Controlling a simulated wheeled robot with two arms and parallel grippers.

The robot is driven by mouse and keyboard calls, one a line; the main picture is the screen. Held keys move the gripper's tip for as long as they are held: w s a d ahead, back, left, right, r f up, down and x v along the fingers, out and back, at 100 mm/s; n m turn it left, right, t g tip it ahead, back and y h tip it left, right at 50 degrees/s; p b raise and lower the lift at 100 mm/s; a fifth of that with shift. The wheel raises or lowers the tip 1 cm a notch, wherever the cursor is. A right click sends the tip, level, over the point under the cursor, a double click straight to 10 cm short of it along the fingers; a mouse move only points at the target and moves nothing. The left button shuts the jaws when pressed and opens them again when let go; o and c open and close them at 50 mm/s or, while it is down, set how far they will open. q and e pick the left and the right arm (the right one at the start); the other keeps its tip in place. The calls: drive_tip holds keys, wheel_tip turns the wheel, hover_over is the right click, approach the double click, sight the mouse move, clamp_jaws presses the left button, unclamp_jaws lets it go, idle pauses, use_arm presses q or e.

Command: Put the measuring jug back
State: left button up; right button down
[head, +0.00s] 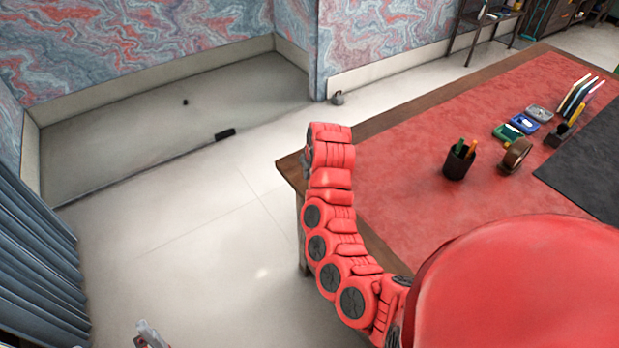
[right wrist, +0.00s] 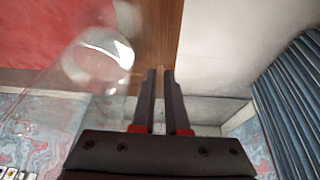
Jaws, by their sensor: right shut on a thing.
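My right gripper shows in the right wrist view (right wrist: 160,76), its two dark fingers close together. It is shut on the measuring jug (right wrist: 92,66), a clear, glassy, blurred vessel just left of the fingertips; where they grip it is hard to make out. Behind them are the desk's brown wooden edge and pale floor. In the head view my red jointed arm rises along the near left edge of the desk (head: 420,130); I cannot make out the jug there.
The red desk top holds a black pen cup (head: 458,162), a tape roll (head: 515,156), small coloured trays (head: 508,132), a pen rack (head: 575,98) and a dark mat (head: 590,160) on the right. Its far left part is bare. Blue curtain (head: 35,265) hangs at left.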

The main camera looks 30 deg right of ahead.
drive_tip(key=shift+w+d, duration=0.2)
drive_tip(key=shift+w, duration=0.2)
wheel_tip(320, 180, down, 3)
drive_tip(key=shift+s+a+f+p, duration=0.1)
drive_tip(key=shift+f+p, duration=0.1)
drive_tip(key=shift+p, duration=0.6)
drive_tip(key=shift+f, duration=0.2)
drive_tip(key=c, duration=0.9)
unclamp_jaws()
drive_tip(key=shift+r, duration=0.25)
